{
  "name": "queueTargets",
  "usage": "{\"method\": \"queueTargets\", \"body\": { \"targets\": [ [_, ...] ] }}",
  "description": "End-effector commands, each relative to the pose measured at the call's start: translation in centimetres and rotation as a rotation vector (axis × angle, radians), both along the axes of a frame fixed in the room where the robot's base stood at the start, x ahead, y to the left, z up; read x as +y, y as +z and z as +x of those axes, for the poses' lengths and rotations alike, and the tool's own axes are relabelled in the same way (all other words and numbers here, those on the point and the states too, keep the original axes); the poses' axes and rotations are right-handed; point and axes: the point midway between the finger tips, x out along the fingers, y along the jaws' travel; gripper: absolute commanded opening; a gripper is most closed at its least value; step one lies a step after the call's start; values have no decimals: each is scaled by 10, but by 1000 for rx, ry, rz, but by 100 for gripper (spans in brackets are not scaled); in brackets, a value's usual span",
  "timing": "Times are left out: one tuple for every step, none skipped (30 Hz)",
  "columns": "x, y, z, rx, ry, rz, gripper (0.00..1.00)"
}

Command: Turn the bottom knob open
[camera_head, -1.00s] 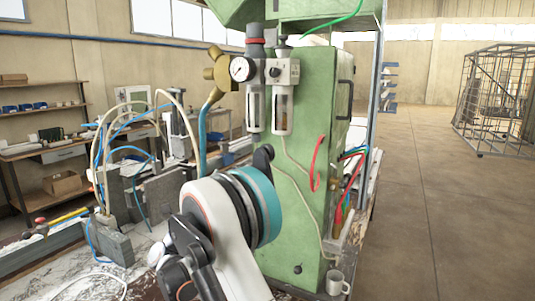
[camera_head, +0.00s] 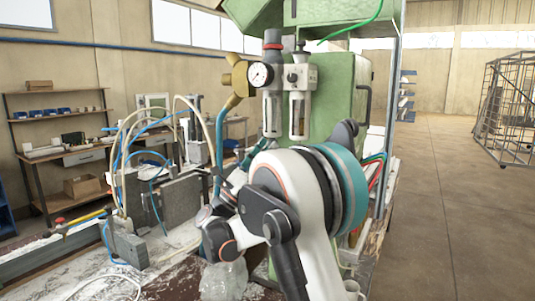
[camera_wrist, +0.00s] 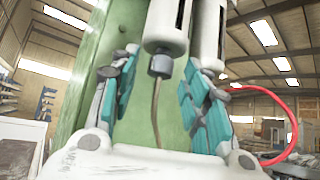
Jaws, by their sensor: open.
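The bottom knob (camera_wrist: 161,64) is a small dark grey cylinder under a white filter bowl (camera_wrist: 167,25) in the wrist view. A thin tube hangs down from it. My gripper (camera_wrist: 158,88) is open, its teal-padded fingers apart on the left and right of the knob and below it in the picture. Neither finger visibly touches the knob. In the head view the bowl (camera_head: 272,112) hangs under the pressure gauge (camera_head: 260,75); my arm hides the knob and most of my gripper.
A second bowl (camera_head: 299,114) hangs close on the right. A green machine cabinet (camera_head: 343,95) stands behind. A red hose (camera_wrist: 292,125) loops at right in the wrist view. Grey fixtures with hoses (camera_head: 182,198) stand on the bench at left.

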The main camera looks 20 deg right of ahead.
Motion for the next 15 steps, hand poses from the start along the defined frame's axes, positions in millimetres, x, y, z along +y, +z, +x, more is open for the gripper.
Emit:
{"method": "queueTargets", "body": {
  "targets": [
    [0,0,0,0,0,0,43],
    [0,0,0,0,0,0,43],
    [0,1,0,0,0,0,43],
    [0,0,0,0,0,0,43],
    [0,0,0,0,0,0,43],
    [0,0,0,0,0,0,43],
    [0,0,0,0,0,0,43],
    [0,0,0,0,0,0,36],
    [0,0,0,0,0,0,27],
    [0,0,0,0,0,0,20],
    [0,0,0,0,0,0,13],
    [0,0,0,0,0,0,4],
    [0,0,0,0,0,0,0],
    [0,0,0,0,0,0,0],
    [0,0,0,0,0,0,0]
  ]
}}
